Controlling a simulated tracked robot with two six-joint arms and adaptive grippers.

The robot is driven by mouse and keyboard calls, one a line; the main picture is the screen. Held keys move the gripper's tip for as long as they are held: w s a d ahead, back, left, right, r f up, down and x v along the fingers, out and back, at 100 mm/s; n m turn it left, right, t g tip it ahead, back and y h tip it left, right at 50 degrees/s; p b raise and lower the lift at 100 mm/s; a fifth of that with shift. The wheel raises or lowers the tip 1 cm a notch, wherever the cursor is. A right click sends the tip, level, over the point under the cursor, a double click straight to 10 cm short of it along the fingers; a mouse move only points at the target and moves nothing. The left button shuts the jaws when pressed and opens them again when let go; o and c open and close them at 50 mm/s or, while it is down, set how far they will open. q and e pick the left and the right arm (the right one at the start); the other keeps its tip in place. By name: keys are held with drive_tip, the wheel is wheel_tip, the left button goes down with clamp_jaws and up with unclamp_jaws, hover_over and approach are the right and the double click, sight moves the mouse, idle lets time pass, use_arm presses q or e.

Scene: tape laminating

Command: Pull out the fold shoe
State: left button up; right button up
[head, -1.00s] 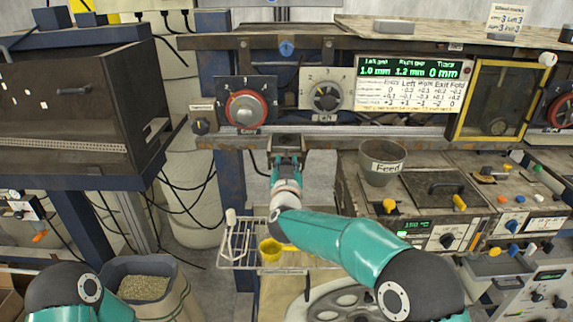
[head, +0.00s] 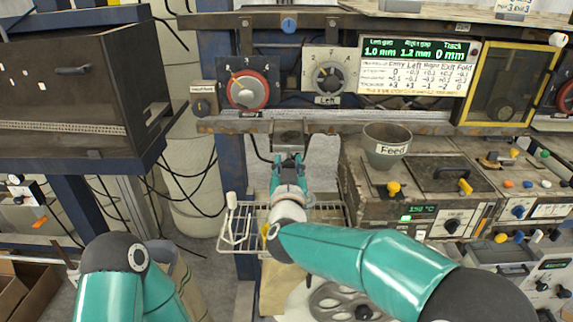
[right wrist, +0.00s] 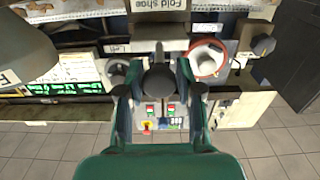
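The fold shoe (head: 289,134) is a small dark block under the rail at the middle of the head view. In the right wrist view its label plate reads "Fold shoe" (right wrist: 158,5), and a dark round knob (right wrist: 158,80) sticks out below it. My right gripper (head: 288,160) is right in front of the block. In the right wrist view the gripper's fingers (right wrist: 159,76) stand on either side of the knob, with narrow gaps showing, so it looks open around it. Of my left arm only a bent link shows; its gripper is out of view.
A wire rack (head: 238,229) hangs below, partly behind my right arm. A grey "Feed" cup (head: 386,146) stands on the machine to the right. The red Entry dial (head: 247,90) and the Left dial (head: 327,78) sit above the rail. A dark cabinet (head: 75,85) fills the left.

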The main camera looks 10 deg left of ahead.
drive_tip(key=shift+o, duration=1.3)
drive_tip(key=s+d, duration=0.2)
drive_tip(key=s, duration=0.9)
drive_tip(key=shift+s, duration=0.4)
drive_tip(key=shift+f, duration=0.1)
